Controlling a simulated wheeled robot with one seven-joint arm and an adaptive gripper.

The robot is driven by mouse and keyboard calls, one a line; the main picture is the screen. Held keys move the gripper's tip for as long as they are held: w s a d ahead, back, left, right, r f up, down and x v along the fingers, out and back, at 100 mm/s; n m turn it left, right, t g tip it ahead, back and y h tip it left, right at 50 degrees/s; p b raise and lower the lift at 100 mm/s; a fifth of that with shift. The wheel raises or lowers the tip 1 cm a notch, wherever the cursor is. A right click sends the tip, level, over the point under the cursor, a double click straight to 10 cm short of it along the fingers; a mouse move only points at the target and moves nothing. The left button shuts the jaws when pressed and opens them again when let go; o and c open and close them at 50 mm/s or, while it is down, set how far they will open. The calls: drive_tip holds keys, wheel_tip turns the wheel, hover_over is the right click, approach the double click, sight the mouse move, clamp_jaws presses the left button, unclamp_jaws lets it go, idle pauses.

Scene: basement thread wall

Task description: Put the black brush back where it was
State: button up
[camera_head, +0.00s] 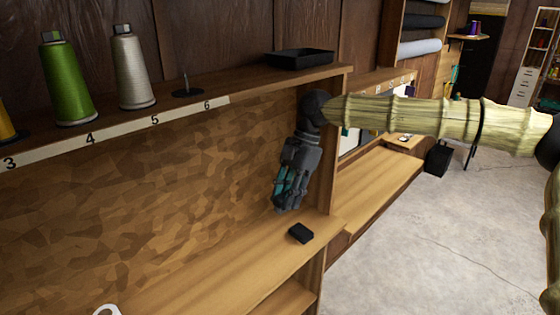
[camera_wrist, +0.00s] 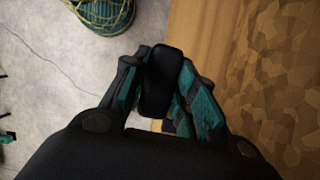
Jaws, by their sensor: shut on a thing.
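My gripper (camera_head: 284,203) hangs fingers-down over the lower wooden shelf, near its right end. In the wrist view, its teal and black fingers (camera_wrist: 160,78) are closed on the black brush (camera_wrist: 161,90), a dark oblong with rounded corners. In the head view, the fingers mostly hide what they hold. A small black block (camera_head: 301,233) sits below and right of the fingertips, over the lower shelf (camera_head: 235,265); I cannot tell whether it is separate from the held brush.
The upper shelf carries a green spool (camera_head: 67,85), a grey spool (camera_head: 131,70), an empty spindle (camera_head: 186,88) and a black tray (camera_head: 299,58). A numbered strip (camera_head: 125,130) runs along its edge. A wooden upright (camera_head: 328,190) stands right of my gripper. Open floor (camera_head: 430,230) lies right.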

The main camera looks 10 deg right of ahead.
drive_tip(key=s+d+f+n+g+h, duration=0.1)
drive_tip(key=d+f+n+h, duration=0.1)
drive_tip(key=f+n, duration=0.4)
drive_tip(key=s+d+f+n+g+h, duration=0.1)
drive_tip(key=f+n, duration=0.5)
drive_tip(key=f, duration=1.1)
drive_tip(key=shift+d+f+h, duration=0.2)
drive_tip(key=shift+d+h, duration=0.3)
drive_tip(key=shift+d, duration=0.15)
